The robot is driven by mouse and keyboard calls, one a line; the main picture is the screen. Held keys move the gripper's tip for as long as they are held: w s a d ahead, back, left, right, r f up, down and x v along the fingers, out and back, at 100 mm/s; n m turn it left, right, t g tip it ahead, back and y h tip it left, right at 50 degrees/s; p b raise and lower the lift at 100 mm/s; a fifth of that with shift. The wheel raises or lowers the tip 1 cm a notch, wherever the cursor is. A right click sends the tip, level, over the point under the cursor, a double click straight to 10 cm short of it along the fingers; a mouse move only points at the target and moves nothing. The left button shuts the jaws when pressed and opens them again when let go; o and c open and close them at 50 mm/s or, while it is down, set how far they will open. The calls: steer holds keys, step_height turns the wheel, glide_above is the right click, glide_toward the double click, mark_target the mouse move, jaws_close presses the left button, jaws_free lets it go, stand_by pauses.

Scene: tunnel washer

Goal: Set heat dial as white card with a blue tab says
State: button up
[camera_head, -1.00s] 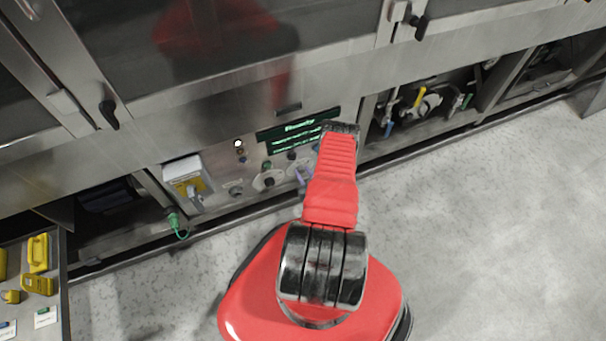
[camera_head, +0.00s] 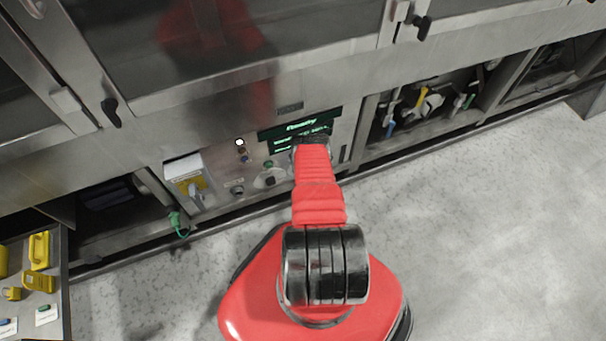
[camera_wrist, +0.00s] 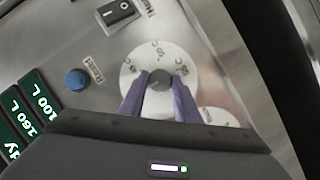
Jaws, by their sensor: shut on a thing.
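The heat dial (camera_wrist: 146,57) shows in the wrist view as a round white plate with degree-C marks and a grey knob (camera_wrist: 160,79) at its centre. My gripper (camera_wrist: 159,86) has its two purple fingers on either side of the knob, shut on it. In the head view my arm hides the dial and fingertips. Two white cards lie on the tray at lower left of the head view. The left card (camera_head: 7,329), cut by the picture edge, seems to have a blue tab; the other card (camera_head: 46,317) has a greenish tab. Their writing is too small to read.
A blue button (camera_wrist: 76,80), a black rocker switch (camera_wrist: 118,12) and a second white dial (camera_wrist: 219,118) sit close to the heat dial. A green display (camera_head: 300,128) is above. Yellow items (camera_head: 39,250) lie on the tray (camera_head: 63,290).

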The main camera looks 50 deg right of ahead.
steer(key=shift+w+a+f+n, duration=0.2)
steer(key=shift+a+n, duration=0.1)
steer(key=shift+n, duration=0.2)
steer(key=shift+h, duration=0.3)
steer(key=o, duration=1)
steer(key=shift+s+d+r, duration=0.1)
steer(key=shift+d, duration=0.05)
steer(key=shift+o, duration=0.2)
steer(key=shift+s, duration=0.1)
